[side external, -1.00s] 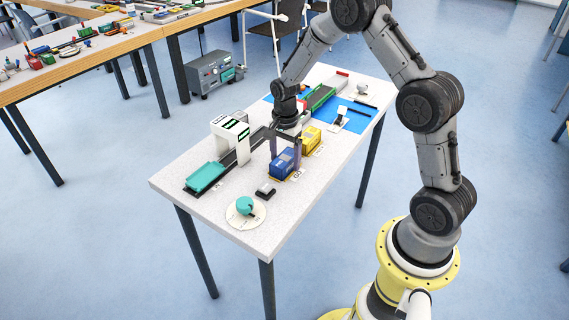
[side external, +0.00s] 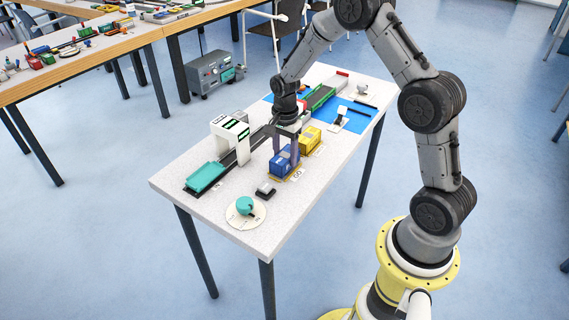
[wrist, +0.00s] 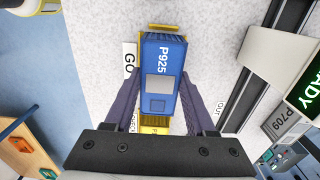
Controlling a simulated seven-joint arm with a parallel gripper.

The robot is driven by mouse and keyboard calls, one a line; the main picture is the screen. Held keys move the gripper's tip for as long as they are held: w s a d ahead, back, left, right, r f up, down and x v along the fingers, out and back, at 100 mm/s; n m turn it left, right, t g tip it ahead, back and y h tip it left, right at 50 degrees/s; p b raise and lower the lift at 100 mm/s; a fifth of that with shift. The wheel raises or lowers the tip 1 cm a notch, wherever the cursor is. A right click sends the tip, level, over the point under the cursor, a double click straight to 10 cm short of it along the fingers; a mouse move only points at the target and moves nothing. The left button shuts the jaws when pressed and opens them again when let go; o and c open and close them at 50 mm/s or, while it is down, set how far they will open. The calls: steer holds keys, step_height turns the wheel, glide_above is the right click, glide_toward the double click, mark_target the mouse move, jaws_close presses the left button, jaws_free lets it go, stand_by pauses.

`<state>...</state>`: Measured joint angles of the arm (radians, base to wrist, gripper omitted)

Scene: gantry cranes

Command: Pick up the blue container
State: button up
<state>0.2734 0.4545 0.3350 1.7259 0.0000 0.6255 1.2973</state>
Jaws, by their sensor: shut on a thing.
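A yellow container (side external: 310,139) stands close behind the blue one. A white gantry (side external: 230,136) spans a dark track to the left, with a teal tray (side external: 205,176) at its near end.

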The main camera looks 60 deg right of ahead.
mark_target(285, 155)
steer(key=shift+r, duration=3.3)
